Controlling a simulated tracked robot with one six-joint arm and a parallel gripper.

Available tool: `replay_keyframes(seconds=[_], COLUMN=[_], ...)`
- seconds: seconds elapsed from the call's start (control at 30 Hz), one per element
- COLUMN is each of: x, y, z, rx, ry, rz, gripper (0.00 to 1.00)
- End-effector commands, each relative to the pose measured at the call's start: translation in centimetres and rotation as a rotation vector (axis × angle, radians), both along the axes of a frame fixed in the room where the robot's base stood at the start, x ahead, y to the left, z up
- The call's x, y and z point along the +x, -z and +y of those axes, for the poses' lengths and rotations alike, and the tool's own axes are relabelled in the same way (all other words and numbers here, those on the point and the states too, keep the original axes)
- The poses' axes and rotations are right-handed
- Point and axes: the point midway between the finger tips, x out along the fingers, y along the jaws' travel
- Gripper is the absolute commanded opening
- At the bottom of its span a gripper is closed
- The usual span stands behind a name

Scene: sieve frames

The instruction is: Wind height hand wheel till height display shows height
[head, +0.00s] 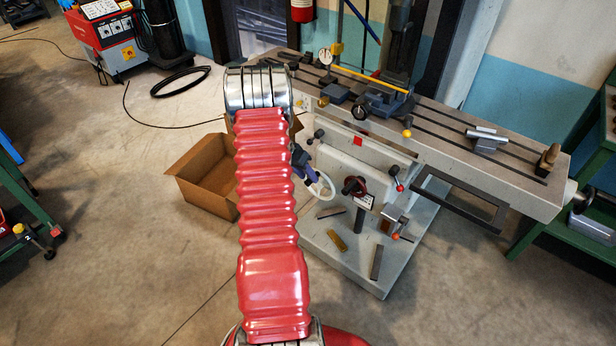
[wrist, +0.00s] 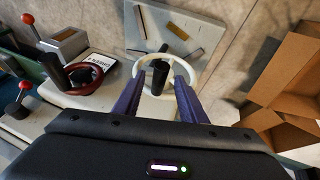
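A white hand wheel (head: 322,187) stands on the front of the grey machine, partly hidden by my gripper (head: 311,174). In the wrist view the white wheel (wrist: 203,70) lies just beyond my gripper (wrist: 170,68), with a dark handle (wrist: 159,82) showing between the purple fingers. The fingers are apart at their tips; the handle is nearer the left finger, and I cannot tell whether they touch. A red hand wheel (head: 354,187) with a black handle sits to the right, and in the wrist view the red wheel (wrist: 98,71) is at left. I cannot make out a height display.
A white card (head: 365,201) with unclear lettering is by the red wheel. Red-ball levers (head: 398,186) stick out at the machine's right. An open cardboard box (head: 207,180) stands left of the machine. The long slotted table (head: 450,130) overhangs above. Bare floor lies in front.

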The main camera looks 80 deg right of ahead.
Motion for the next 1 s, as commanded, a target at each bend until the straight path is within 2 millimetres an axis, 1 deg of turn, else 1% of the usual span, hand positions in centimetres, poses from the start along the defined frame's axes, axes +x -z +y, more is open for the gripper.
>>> replay_keyframes(seconds=[0.1, 0.2, 0.47, 1.0], x=[-0.37, -0.5, -0.5, -0.47], y=[0.89, 1.23, 1.26, 1.23], z=[-0.3, -0.37, -0.39, -0.37], rx=[0.0, 0.0, 0.0, 0.0], ry=[0.001, 0.0, 0.0, 0.0], rz=[0.0, 0.0, -0.001, -0.001], gripper=[0.38, 0.38, 0.38, 0.0])
